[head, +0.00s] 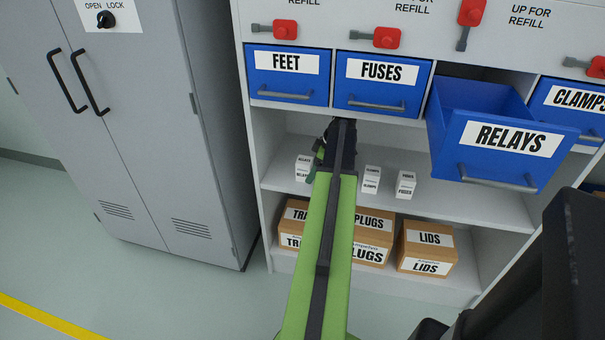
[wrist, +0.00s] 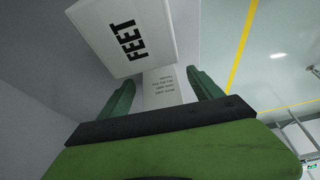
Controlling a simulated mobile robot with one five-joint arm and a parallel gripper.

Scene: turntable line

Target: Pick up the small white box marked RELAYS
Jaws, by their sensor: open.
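My gripper (head: 323,152) is at the shelf close to that box, partly hidden by my arm. In the wrist view my gripper (wrist: 163,92) is open. A white box marked FEET (wrist: 132,35) lies in front of the fingers, its face with small print showing between them. I cannot tell whether the fingers touch it. No RELAYS marking shows in the wrist view.
White boxes seemingly marked CLAMPS (head: 371,180) and FUSES (head: 405,185) stand right of my arm. The blue RELAYS drawer (head: 470,170) is pulled out above the shelf (head: 450,205). Cardboard boxes, including LIDS (head: 427,249), stand below. A grey cabinet (head: 150,130) is at left.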

